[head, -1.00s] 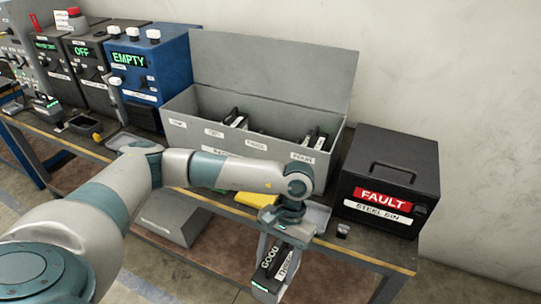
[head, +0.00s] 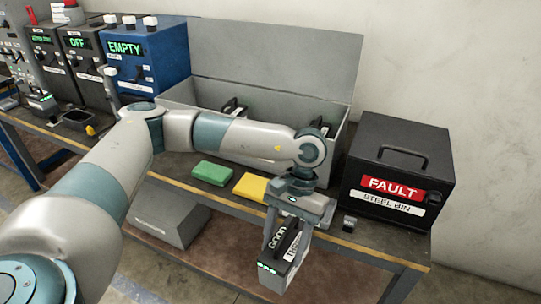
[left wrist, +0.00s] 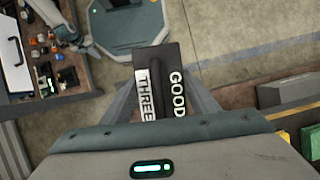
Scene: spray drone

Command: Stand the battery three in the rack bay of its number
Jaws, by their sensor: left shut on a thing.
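My left gripper (head: 288,232) is shut on a dark battery (head: 285,255) and holds it in front of the bench's front edge. In the left wrist view the battery (left wrist: 157,85) carries the labels THREE and GOOD, and the gripper (left wrist: 158,110) grips it on both sides. Green lights show low on its face in the head view. The grey rack box (head: 178,115) with its lid raised stands at the back of the bench. Dark items stand in it, and my arm covers most of its front and its bay labels. My right gripper does not show.
A black steel bin (head: 398,170) marked FAULT stands right of the rack. A green block (head: 212,173) and a yellow block (head: 252,187) lie on the bench (head: 340,242). A blue unit (head: 148,60) reading EMPTY stands left of the rack.

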